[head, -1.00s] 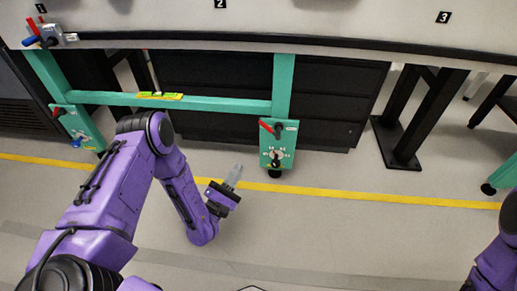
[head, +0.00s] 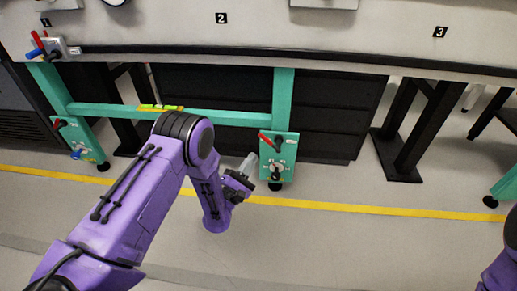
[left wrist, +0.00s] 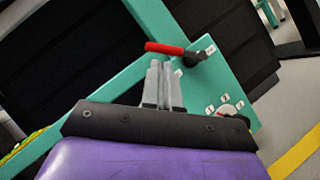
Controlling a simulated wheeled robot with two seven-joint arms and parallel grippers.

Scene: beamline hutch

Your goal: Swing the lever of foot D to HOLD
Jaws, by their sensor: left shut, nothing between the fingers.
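A green foot plate (head: 288,150) hangs below the bench on the frame's right leg. It carries a red-handled lever (head: 266,140) on a black pivot, with a dial below. Its labels are too small to read, so I cannot tell whether it is foot D. In the left wrist view the red lever (left wrist: 163,48) points left from its pivot. My left gripper (head: 251,160) is shut and empty, just left of the plate. In the left wrist view its fingertips (left wrist: 165,66) lie just below the lever; I cannot tell whether they touch. My right gripper is out of view.
Another foot plate (head: 80,142) with a red lever stands at the left. A green crossbar (head: 225,117) with a yellow-green level (head: 160,108) joins the legs. The bench edge (head: 330,63) runs above. Open floor (head: 350,240) lies in front.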

